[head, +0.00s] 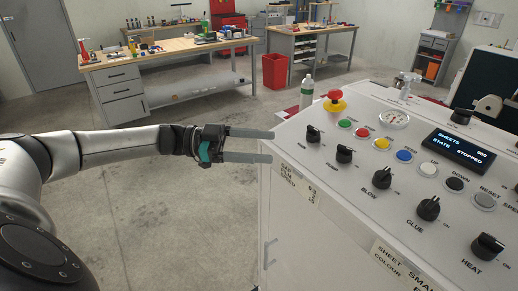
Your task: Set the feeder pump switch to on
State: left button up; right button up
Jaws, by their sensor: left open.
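The control panel (290,150) of a white machine fills the right side. A row of black rotary switches runs along its front edge. The second switch from the left (344,153) has a small label that seems to read PUMP, with an ON mark to its right. I cannot tell which way its pointer faces. The leftmost switch (313,133) sits just beyond it, its label too small to read. My left gripper (268,146) is open and empty, its fingers pointing right at the panel's left edge, short of the switches. My right gripper is not in view.
Nearby are a red emergency stop (335,101), coloured buttons, a gauge (394,119) and a display (459,151) reading STATE STOPPED. BLOW (382,178), GLUE (428,208) and HEAT (487,246) switches continue rightward. A bottle (307,92) stands behind the panel. Floor left of the machine is clear.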

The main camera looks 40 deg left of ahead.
aim_at(339, 155)
pick_arm(q)
jog(key=shift+a, duration=0.1)
dwell(0.3)
